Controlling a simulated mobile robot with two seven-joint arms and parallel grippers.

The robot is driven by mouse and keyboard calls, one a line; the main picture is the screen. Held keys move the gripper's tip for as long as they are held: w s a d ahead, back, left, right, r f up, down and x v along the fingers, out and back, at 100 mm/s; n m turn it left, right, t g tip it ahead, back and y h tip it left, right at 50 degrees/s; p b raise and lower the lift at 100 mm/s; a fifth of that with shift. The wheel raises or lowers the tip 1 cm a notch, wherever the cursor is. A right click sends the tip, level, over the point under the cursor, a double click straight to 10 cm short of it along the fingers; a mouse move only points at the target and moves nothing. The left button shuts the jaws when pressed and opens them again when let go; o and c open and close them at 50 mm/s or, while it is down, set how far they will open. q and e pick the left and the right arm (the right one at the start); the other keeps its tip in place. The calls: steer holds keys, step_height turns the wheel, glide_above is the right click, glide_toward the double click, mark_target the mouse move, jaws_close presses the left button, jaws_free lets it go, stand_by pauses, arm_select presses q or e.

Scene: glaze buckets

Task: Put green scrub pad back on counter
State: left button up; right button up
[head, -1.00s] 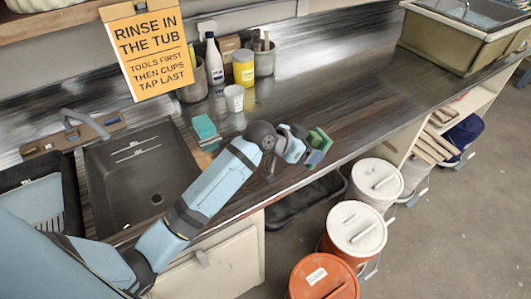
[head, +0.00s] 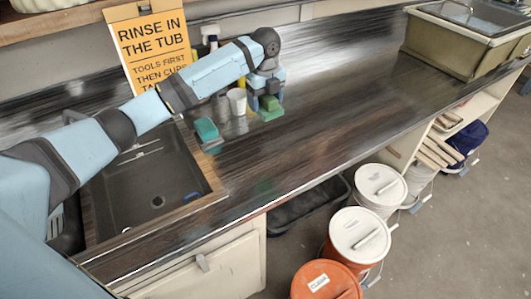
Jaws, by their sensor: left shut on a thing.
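The green scrub pad (head: 271,113) is in my left gripper (head: 266,101), towards the back of the dark counter (head: 330,110). The gripper points down and is shut on the pad, hiding part of it. The pad is low, close over the counter top; I cannot tell whether it touches. A teal sponge (head: 206,129) lies on the counter to the left, near the sink's edge. My right gripper is not in view.
A white cup (head: 236,101) stands just left of the gripper. My arm hides most of the bottles and pots behind it. The sink (head: 145,185) is at left and a green tub (head: 447,42) at far right. The counter between gripper and tub is clear.

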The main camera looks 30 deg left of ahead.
arm_select(q)
steer(key=p, duration=0.2)
glide_above(265, 155)
step_height(265, 155, down, 15)
steer(key=shift+w+d+r, duration=0.1)
steer(key=shift+r, duration=0.1)
steer(key=shift+f, duration=2.25)
steer(key=o, duration=0.8)
steer(key=shift+r, duration=0.1)
